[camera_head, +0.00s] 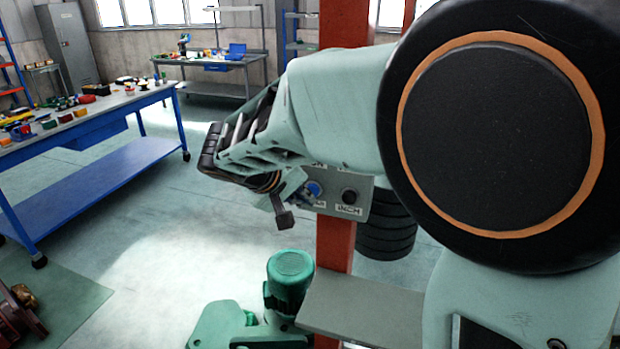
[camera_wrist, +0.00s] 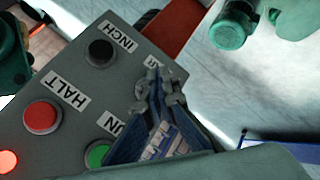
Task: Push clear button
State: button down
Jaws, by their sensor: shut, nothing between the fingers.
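A grey control box (camera_head: 357,214) is mounted on the red-orange post. In the head view it shows a blue button (camera_head: 313,189) and a black button (camera_head: 349,197) above an INCH label. The wrist view shows the box (camera_wrist: 72,122) with a black INCH button (camera_wrist: 100,53), a red HALT button (camera_wrist: 42,117) and a green button (camera_wrist: 98,154) by a label ending in UN. A partly covered label ending in AR (camera_wrist: 155,62) lies behind my gripper (camera_wrist: 155,92). My gripper (camera_head: 299,197) is shut and empty, close to the blue button; I cannot tell whether it touches.
A red lamp (camera_wrist: 8,161) glows at the box's edge. A red-orange post (camera_head: 335,250) stands behind the box, with a green motor-like part (camera_head: 289,280) below. A blue workbench (camera_head: 85,170) with parts is at left. Floor between is clear.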

jog(key=shift+w+f, duration=0.1)
jog(key=shift+w, duration=0.05)
jog(key=shift+w+d, duration=0.15)
jog(key=shift+w, duration=0.1)
jog(key=shift+w+d+b, duration=0.15)
jog(key=shift+w+b, duration=0.2)
jog(key=shift+w, duration=0.05)
dwell(0.6)
jog(key=shift+s, duration=0.1)
jog(key=shift+s+a+b, duration=0.3)
jog(key=shift+s+b, duration=0.2)
jog(key=shift+s, duration=0.2)
jog(key=s, duration=0.1)
jog(key=s+a+b, duration=0.1)
jog(key=s, duration=0.1)
jog(key=s+b, duration=0.1)
jog(key=shift+s+a, duration=0.35)
